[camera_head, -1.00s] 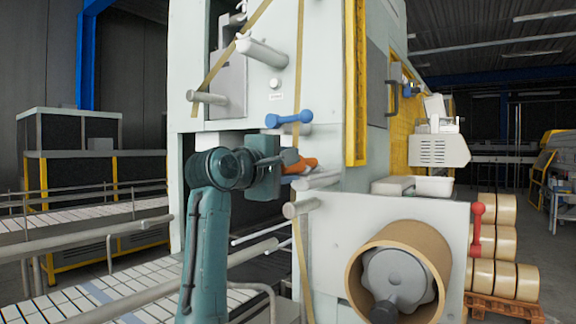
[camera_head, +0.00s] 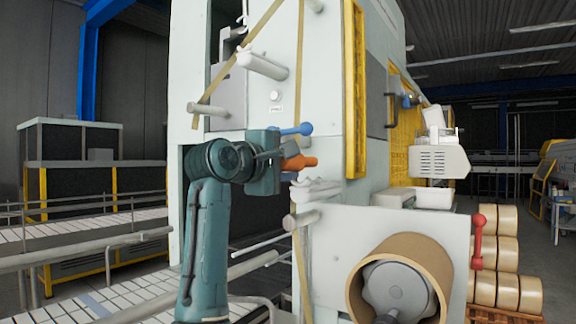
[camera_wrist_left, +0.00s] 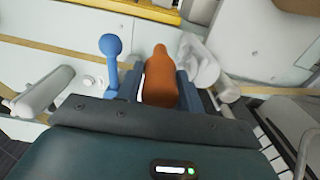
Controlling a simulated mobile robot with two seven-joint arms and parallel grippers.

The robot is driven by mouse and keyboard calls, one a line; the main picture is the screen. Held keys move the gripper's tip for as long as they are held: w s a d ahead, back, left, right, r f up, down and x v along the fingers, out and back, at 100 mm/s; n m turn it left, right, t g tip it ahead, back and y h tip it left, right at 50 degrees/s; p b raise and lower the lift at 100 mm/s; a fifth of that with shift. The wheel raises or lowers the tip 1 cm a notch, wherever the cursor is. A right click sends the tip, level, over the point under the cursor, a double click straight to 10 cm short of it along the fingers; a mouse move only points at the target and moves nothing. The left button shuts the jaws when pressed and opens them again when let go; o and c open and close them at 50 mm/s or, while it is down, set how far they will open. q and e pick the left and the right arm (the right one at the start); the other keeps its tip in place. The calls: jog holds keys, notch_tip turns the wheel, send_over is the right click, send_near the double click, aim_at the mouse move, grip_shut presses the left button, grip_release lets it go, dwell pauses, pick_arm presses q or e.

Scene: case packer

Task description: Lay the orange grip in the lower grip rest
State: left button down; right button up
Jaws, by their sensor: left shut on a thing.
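My left gripper (camera_head: 284,163) is shut on the orange grip (camera_head: 301,162), which sticks out of the fingers to the right. In the left wrist view the orange grip (camera_wrist_left: 159,78) lies between the two blue-grey fingers, its rounded end pointing away. The lower grip rest (camera_head: 316,189), a pale cradle on the machine front, shows just below and right of the orange grip. In the left wrist view a pale rest (camera_wrist_left: 203,68) is right of the fingers; contact cannot be told. My right gripper is not in view.
Pale rollers (camera_head: 262,66) and a tan tape strip stand out from the machine front. A large tape roll (camera_head: 408,250) is at lower right, with a red grip (camera_head: 478,240) beside it. A conveyor (camera_head: 120,292) runs at lower left.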

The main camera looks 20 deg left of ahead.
pick_arm(q)
jog(key=b+v, duration=0.4)
jog(key=v, duration=0.6)
dwell(0.6)
jog(key=shift+f, duration=0.1)
